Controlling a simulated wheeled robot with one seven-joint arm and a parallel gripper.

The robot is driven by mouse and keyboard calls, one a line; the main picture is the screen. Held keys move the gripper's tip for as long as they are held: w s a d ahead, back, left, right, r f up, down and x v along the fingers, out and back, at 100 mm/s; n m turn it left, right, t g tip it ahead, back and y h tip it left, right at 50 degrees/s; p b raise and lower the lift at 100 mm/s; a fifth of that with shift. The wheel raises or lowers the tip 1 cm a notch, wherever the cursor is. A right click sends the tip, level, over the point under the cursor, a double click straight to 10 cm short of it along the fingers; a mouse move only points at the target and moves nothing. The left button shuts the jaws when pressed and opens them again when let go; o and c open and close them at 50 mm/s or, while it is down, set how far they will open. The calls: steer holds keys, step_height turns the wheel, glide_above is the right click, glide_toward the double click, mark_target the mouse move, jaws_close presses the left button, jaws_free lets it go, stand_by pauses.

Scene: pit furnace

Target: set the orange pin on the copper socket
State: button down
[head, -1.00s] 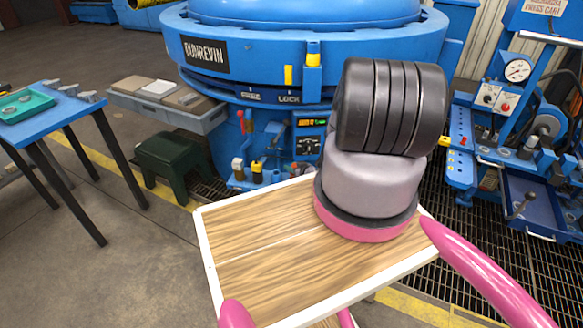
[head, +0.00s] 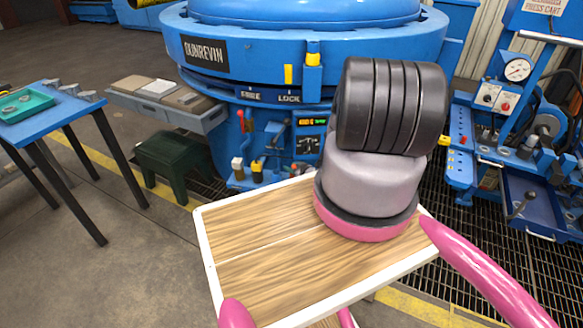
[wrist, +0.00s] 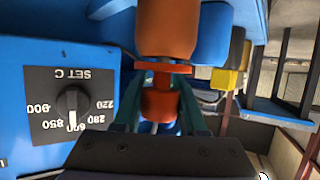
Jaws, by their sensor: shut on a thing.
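In the wrist view, my gripper (wrist: 160,112) has its two teal fingers closed on the sides of the orange pin (wrist: 160,102). A thin orange-red flange (wrist: 163,67) shows just past the fingertips. Beyond it, a thicker copper-orange cylinder (wrist: 167,28), which looks like the copper socket, is in line with the pin. I cannot tell whether the pin and this cylinder touch. In the head view, my arm hides the gripper and the pin, and I cannot make out the socket.
A dial panel (wrist: 72,100), upside down in the wrist view, is close beside the gripper. A blue cylinder (wrist: 210,35) and a yellow block (wrist: 225,78) are close on the other side. The blue furnace (head: 310,60) fills the head view's middle; a blue table (head: 50,110) stands left.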

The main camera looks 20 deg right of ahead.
steer(key=shift+f, duration=0.25)
steer(key=c, duration=0.8)
jaws_free()
steer(key=shift+o, duration=0.2)
steer(key=v, duration=1.1)
